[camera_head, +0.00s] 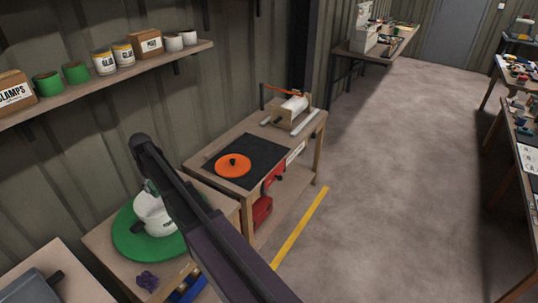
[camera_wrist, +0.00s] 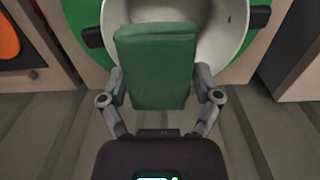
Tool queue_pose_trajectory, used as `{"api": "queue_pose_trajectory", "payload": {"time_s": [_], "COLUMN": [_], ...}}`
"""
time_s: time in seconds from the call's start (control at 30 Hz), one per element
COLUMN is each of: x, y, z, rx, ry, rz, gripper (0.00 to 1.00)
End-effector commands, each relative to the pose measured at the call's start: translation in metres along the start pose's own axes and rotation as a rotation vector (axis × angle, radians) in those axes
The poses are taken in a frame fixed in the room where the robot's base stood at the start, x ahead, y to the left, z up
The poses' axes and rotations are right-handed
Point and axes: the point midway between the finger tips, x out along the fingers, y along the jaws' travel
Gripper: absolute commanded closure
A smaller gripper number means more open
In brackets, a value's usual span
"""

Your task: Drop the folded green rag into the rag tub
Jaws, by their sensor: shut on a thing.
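My gripper (camera_wrist: 158,76) is shut on the folded green rag (camera_wrist: 156,60), with one finger at each side of it. A white round tub with dark handles shows behind the rag in the wrist view (camera_wrist: 228,32). The rag overlaps the tub's near rim in that view; I cannot tell how high it is above the tub. In the head view the tub (camera_head: 157,220) stands on a round green mat (camera_head: 130,240) on a wooden bench at the lower left. My dark arm covers part of the tub, and my gripper is mostly hidden there.
An orange disc with a dark knob (camera_head: 233,167) lies on a black mat (camera_head: 258,150) on the neighbouring bench. A shelf (camera_head: 110,81) with tins runs along the wall. The floor at right is clear.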

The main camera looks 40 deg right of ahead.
Motion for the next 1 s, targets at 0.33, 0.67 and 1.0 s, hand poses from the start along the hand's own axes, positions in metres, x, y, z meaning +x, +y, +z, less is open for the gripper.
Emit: {"api": "queue_pose_trajectory", "payload": {"time_s": [0.33,0.67,1.0], "x": [0.031,0.049,0.05], "y": [0.001,0.001,0.002], "z": [0.0,0.0,0.001], "rx": [0.001,0.001,0.002], "ry": [0.0,0.0,0.0], "rz": [0.0,0.0,0.0], "gripper": [0.71,0.71,0.71]}}
